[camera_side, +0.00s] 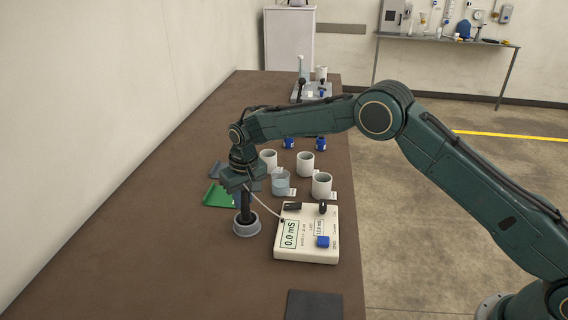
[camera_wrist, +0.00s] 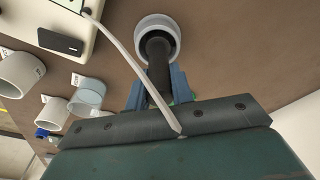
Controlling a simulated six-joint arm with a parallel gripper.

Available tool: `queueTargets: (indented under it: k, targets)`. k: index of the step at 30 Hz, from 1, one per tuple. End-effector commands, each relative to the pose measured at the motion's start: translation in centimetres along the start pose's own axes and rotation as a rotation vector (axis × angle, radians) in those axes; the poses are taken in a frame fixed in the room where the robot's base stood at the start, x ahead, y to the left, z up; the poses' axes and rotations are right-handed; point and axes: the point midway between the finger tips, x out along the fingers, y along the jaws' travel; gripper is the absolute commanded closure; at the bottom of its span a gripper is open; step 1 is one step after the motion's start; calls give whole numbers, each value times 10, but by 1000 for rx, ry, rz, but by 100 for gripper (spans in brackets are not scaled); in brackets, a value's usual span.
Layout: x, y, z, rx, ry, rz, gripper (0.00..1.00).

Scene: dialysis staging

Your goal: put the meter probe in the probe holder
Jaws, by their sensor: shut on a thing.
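The meter probe (camera_side: 245,207) is a black rod, held upright in my gripper (camera_side: 246,188). It also shows in the wrist view (camera_wrist: 158,65) between the blue-grey fingers of my gripper (camera_wrist: 159,85), which are shut on it. The probe holder is a grey round cup (camera_side: 246,230) on the table, directly below my gripper. The probe's lower end is within the holder's rim (camera_wrist: 170,22) in both views; how deep it sits is hidden. A pale cable runs from the probe to the white meter (camera_side: 293,249), which reads 0.0 mS.
The meter stands just right of the holder. Behind it are white cups (camera_side: 321,186) and a clear beaker with liquid (camera_side: 282,184). A green pad (camera_side: 218,198) lies behind the holder to the left. A dark mat (camera_side: 314,305) lies in front. The table's left front is clear.

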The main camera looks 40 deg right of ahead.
Motion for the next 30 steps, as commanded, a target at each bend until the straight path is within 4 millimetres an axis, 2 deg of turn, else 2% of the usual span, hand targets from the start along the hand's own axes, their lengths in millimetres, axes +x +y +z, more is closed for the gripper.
queueTargets:
  k: [2,3,5,6,20,26,30]
  targets:
    - [2,0,0,0,0,0,100]
    - [2,0,0,0,-1,0,69]
    - [2,0,0,0,-1,0,58]
    - [2,0,0,0,-1,0,55]
    - [-5,0,0,0,1,0,55]
    - [-25,0,-1,0,2,0,55]
    - [-46,0,-1,0,2,-1,55]
